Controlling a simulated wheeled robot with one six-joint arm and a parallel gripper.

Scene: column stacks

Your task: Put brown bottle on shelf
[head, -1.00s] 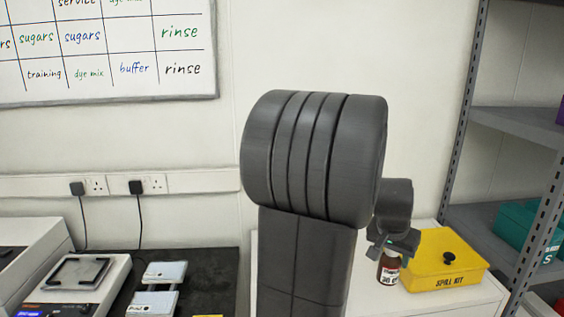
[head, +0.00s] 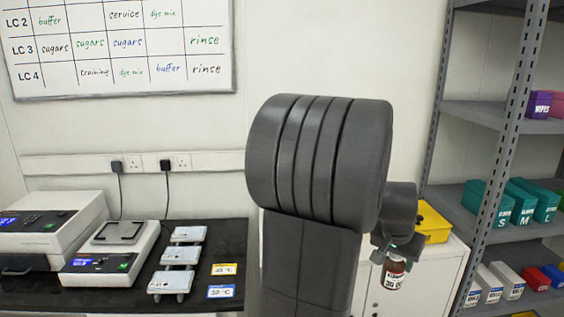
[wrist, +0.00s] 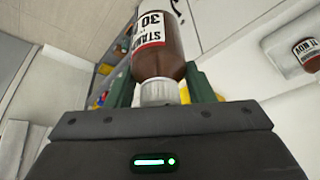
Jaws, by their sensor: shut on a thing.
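The brown bottle (head: 394,274) has a white label and shows low right of centre in the head view, beneath my gripper (head: 385,250). In the wrist view, my gripper (wrist: 163,94) is shut on the brown bottle (wrist: 166,62) near its white cap, with a green finger on each side. The bottle's "30" label shows there. The grey metal shelf unit (head: 483,110) stands at the right in the head view, apart from the bottle. My arm hides part of the space around the gripper.
A yellow box (head: 431,222) sits on a white cabinet (head: 433,272) behind the gripper. The shelves hold teal boxes (head: 484,203) and white boxes (head: 489,284). A black bench (head: 222,240) with instruments is at left. A brown, labelled shape (wrist: 307,56) is at the wrist view's right edge.

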